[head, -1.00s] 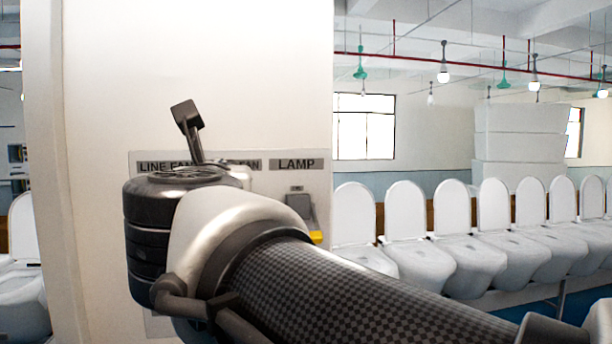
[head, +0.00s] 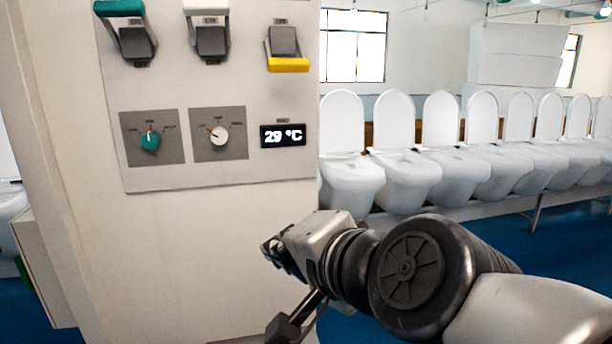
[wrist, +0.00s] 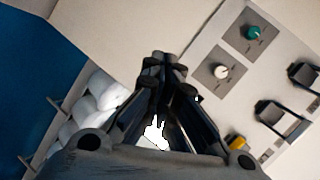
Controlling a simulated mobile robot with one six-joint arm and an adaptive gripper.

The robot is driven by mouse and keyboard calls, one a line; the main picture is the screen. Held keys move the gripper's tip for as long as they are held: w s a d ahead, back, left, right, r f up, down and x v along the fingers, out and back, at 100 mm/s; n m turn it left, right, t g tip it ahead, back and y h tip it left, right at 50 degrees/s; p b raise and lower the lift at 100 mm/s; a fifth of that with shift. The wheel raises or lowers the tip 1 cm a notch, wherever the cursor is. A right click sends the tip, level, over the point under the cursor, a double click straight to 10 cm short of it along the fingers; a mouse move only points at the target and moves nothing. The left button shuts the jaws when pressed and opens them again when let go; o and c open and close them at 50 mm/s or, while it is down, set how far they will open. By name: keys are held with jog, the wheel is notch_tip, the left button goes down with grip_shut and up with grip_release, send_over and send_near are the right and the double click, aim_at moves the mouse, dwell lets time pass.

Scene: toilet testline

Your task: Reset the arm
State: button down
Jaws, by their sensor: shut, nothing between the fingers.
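My gripper (head: 275,252) is at the lower middle of the head view, in front of the white wall and below the control panel (head: 215,175). In the wrist view, my gripper (wrist: 163,58) has its fingertips together and holds nothing. The panel has a green-handled lever (head: 133,35), a white-handled lever (head: 210,35) and a yellow-handled lever (head: 284,50). The green and white handles are up and the yellow handle is down. Below them are a green knob (head: 150,140), a white knob (head: 218,136) and a display (head: 283,136) reading 29 °C. My gripper appears apart from the panel.
A row of white toilets (head: 405,175) with raised lids stands at the right on a bench over a blue floor (head: 490,230). White stacked boxes (head: 515,65) stand behind them. A pale box-like piece (head: 45,265) is at the lower left.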

jog(key=s+d+f+n+g+h+b, duration=0.2)
jog(key=s+d+f, duration=0.3)
jog(key=f, duration=0.5)
jog(key=s+d+f+n+g+h+b, duration=0.2)
jog(key=s+d+f+n+b, duration=0.1)
jog(key=f, duration=0.7)
jog(key=s+d+f+n+g+h+b, duration=0.2)
jog(key=s+d+f+n+b, duration=0.1)
jog(key=s+d+f, duration=0.5)
notch_tip(320, 180, down, 3)
jog(key=shift+d+f+g+h+b, duration=0.1)
jog(key=shift+d+g+h+b, duration=0.2)
jog(key=shift+d+b, duration=0.4)
jog(key=shift+a, duration=0.15)
